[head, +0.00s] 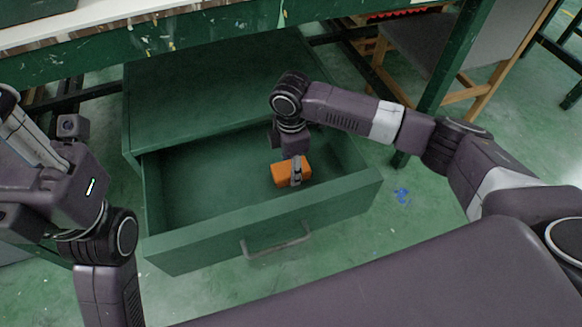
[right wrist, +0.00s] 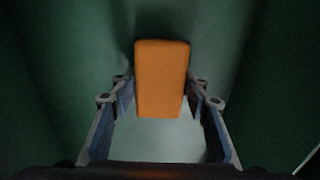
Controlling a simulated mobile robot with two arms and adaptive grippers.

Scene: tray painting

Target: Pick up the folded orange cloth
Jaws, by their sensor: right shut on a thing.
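The folded orange cloth (head: 283,177) is in the open green drawer (head: 265,217), toward its right side. It also shows in the right wrist view (right wrist: 162,78) as an orange block between the two fingers. My right gripper (head: 297,174) reaches down into the drawer and is shut on the cloth; its fingertips (right wrist: 162,88) lie at either side of it. I cannot tell whether the cloth touches the drawer floor. My left arm is at the left edge of the head view; its gripper fingers cannot be made out there.
The drawer is pulled out from a green cabinet (head: 215,85) under a paint-stained table (head: 170,38). The drawer's left part is empty. A wooden-legged stool or chair (head: 480,85) stands at the upper right. The green floor (head: 345,235) right of the drawer is clear apart from blue paint.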

